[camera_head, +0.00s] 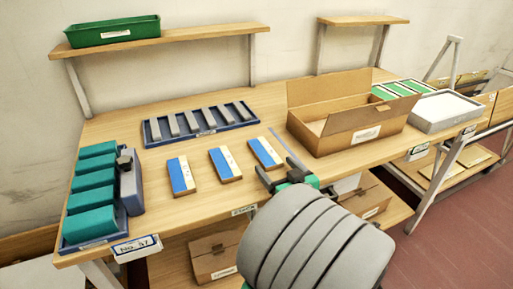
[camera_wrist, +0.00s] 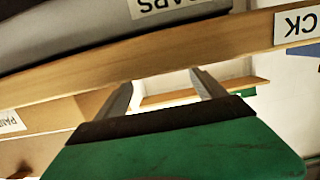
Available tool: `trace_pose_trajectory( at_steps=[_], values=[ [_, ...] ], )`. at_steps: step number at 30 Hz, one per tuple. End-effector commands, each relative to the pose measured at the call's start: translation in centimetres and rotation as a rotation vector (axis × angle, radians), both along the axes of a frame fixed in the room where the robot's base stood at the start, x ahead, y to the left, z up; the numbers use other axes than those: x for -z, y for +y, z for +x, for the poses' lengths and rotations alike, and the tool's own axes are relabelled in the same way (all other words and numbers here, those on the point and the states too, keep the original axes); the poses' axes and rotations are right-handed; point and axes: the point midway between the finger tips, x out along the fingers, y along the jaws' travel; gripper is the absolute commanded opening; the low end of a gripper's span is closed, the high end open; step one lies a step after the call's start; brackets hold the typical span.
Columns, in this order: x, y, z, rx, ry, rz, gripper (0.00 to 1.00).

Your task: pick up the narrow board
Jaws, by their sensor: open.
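Three flat blue-and-white boards lie side by side on the wooden table in the head view: a left one (camera_head: 181,177), a middle one (camera_head: 225,164) and a right one (camera_head: 266,153). They look alike in size, and I cannot tell which is the narrow one. My gripper (camera_head: 282,174) is at the table's front edge, just in front of the right board and apart from it. In the wrist view my gripper (camera_wrist: 163,86) is open, with nothing between its two fingers. No board shows in the wrist view.
A blue tray (camera_head: 151,140) with several grey bars lies behind the boards. An open cardboard box (camera_head: 340,143) stands right of them. Teal blocks (camera_head: 91,201) stand at the left end. The wooden table edge (camera_wrist: 200,42) crosses the wrist view. Bare tabletop surrounds the boards.

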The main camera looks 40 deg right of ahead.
Motion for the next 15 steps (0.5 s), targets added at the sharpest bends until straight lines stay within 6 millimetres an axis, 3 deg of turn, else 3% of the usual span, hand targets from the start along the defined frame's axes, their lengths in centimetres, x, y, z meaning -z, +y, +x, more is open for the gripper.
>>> trace_pose_trajectory(
  at_steps=[8, 15],
  values=[
    [0.4, -1.4, 2.9, 0.006, 0.001, 0.001, 0.80],
    [0.9, -2.7, 6.6, 0.007, 0.001, 0.000, 0.80]
  ],
)
